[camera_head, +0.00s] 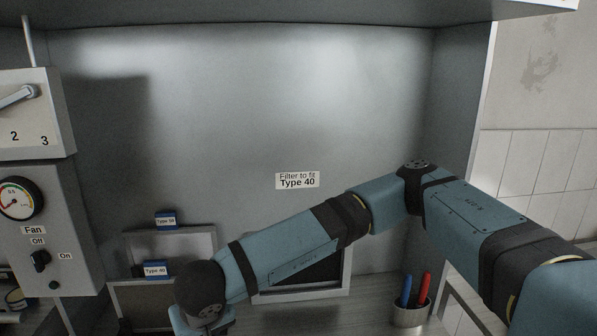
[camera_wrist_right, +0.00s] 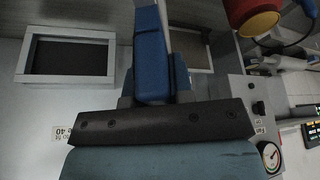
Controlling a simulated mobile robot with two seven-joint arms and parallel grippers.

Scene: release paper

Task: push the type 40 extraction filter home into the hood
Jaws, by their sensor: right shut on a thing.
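The type 40 filter (camera_head: 126,293) is at the lower left in the head view, a grey-framed panel with a blue "Type 40" tab, partly hidden by my arm. My right gripper (camera_wrist_right: 149,28) is shut, apparently on this filter; the grip itself is hard to make out. In the head view its fingers are cut off below the bottom edge. The hood's framed dark opening (camera_head: 318,273) is to the right, half hidden by my right forearm. It also shows in the right wrist view (camera_wrist_right: 68,57), apart from the gripper. My left gripper is not in view.
A second filter (camera_head: 205,241) with a blue tab stands behind the type 40 filter. A "Filter to fit Type 40" label (camera_head: 297,180) is on the back wall. A pen cup (camera_head: 410,315) stands at lower right, a fan panel (camera_head: 50,232) at left. A red-yellow object (camera_wrist_right: 252,17) is near my wrist.

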